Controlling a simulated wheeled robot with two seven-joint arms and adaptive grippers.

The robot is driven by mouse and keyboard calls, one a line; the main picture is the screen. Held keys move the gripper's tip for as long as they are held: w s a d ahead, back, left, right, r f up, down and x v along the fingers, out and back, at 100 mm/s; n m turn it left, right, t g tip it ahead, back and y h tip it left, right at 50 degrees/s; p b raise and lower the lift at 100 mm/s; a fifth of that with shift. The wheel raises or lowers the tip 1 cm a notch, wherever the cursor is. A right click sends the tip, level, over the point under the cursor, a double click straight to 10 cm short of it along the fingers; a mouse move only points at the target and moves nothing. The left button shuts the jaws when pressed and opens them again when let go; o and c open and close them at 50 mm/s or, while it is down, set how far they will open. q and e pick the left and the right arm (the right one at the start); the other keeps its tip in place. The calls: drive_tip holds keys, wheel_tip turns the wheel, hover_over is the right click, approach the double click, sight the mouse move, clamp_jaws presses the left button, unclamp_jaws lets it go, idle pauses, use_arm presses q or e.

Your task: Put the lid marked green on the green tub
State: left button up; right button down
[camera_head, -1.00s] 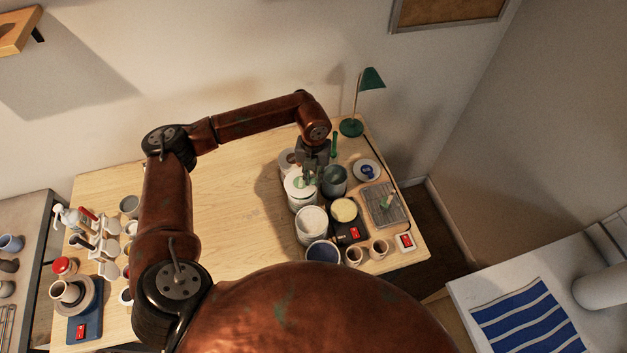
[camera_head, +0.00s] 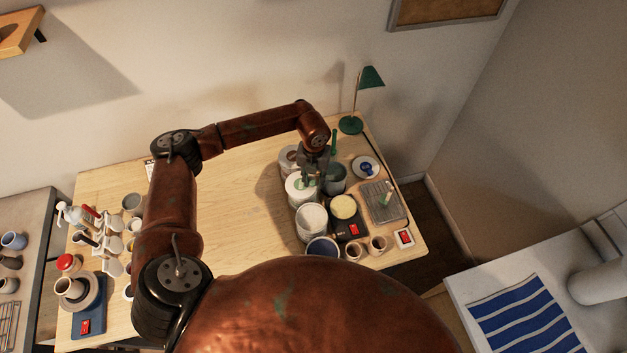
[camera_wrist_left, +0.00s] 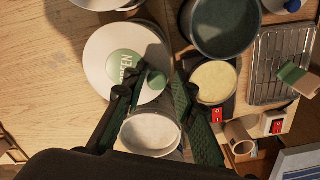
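A round white lid with a green label reading "GREEN" (camera_wrist_left: 112,60) lies in the left wrist view, left of centre. In the head view the white lid (camera_head: 296,190) appears on top of a white tub. My right gripper is not in view.
An open white tub (camera_head: 311,217), a cream-filled tub (camera_head: 343,207) and a blue-filled tub (camera_head: 322,250) stand close in front. A wire rack (camera_head: 388,205) lies to the right, a green lamp (camera_head: 351,125) behind. The middle of the wooden table (camera_head: 230,220) is clear.

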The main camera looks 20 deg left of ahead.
use_arm(q)
drive_tip(key=shift+o, duration=0.6)
drive_tip(key=shift+r, duration=0.15)
wheel_tip(320, 180, up, 12)
drive_tip(key=b, duration=0.3)
